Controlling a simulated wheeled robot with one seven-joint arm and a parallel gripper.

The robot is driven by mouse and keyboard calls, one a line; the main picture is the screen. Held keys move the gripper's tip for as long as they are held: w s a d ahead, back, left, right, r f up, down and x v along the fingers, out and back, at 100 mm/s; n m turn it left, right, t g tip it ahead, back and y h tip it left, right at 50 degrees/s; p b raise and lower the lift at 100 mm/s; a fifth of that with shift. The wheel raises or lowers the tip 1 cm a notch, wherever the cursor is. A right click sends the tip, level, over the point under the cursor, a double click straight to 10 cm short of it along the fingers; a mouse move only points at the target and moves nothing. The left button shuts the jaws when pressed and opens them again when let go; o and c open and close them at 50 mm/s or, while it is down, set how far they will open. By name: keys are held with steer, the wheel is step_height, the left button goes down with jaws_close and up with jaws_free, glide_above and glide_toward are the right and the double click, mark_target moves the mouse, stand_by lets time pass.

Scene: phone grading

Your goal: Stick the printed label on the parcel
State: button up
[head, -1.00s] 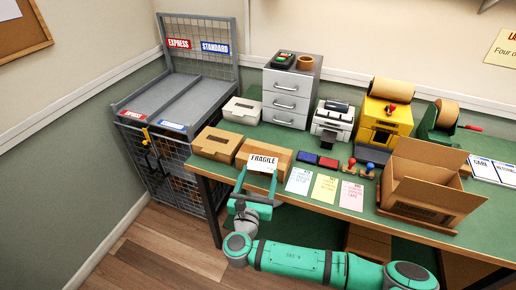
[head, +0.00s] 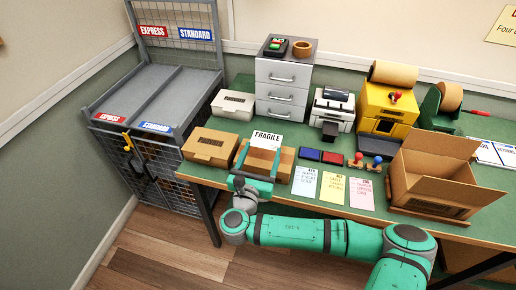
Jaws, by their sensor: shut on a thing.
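The printed label (head: 267,138) is white with the word FRAGILE. My gripper (head: 260,158) is shut on it and holds it upright or tilted over the back part of a closed brown parcel (head: 284,163) at the table's left front. My fingers cover part of the parcel's top. I cannot tell whether the label touches the parcel. A second closed brown box (head: 209,146) lies just left of it, and a white box (head: 233,104) stands behind.
An open carton (head: 430,207) stands at the right front. Three cards (head: 333,186), ink pads (head: 322,157) and stamps (head: 365,162) lie between. A label printer (head: 332,112) stands behind. A grey sorting rack (head: 160,90) is at left.

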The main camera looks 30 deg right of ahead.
mark_target(261, 168)
steer(key=shift+f, duration=2.8)
steer(key=shift+s+a, duration=0.1)
steer(key=o, duration=1.3)
steer(key=shift+o, duration=0.2)
steer(key=shift+a, duration=0.1)
steer(key=v, duration=1)
steer(key=shift+s+a, duration=0.2)
steer(key=shift+s, duration=0.1)
steer(key=shift+w+a, duration=0.1)
